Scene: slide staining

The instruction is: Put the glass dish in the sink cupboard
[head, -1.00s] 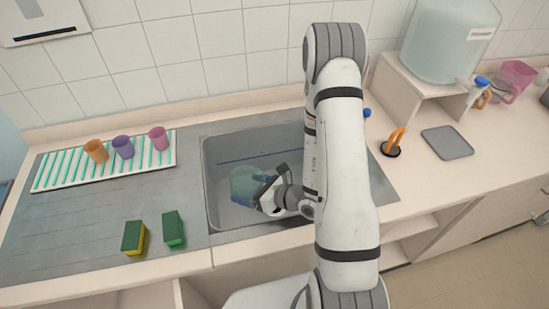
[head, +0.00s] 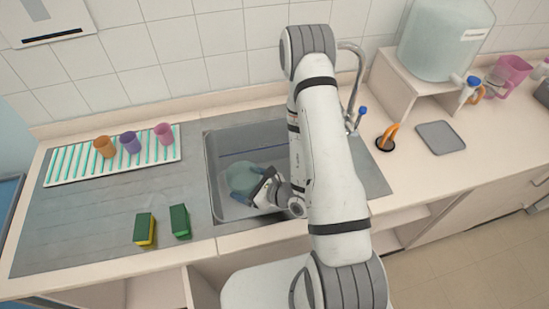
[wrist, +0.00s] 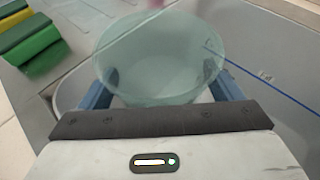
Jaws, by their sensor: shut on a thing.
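The glass dish (head: 243,178) is a pale green, see-through round bowl. My gripper (head: 262,185) is shut on it and holds it over the sink basin (head: 215,160). In the wrist view the glass dish (wrist: 160,60) sits between the two blue fingers, with its open top showing. I cannot tell exactly how high it is above the basin floor. Below the counter, open cupboard space (head: 155,290) shows at the front; my arm hides part of it.
A striped drying mat (head: 75,170) with orange, purple and pink cups lies at the left. Two green-and-yellow sponges (head: 145,229) are on the drainboard by the front edge. The tap (head: 357,85) is behind my arm. A large water container (head: 440,40) stands at the right.

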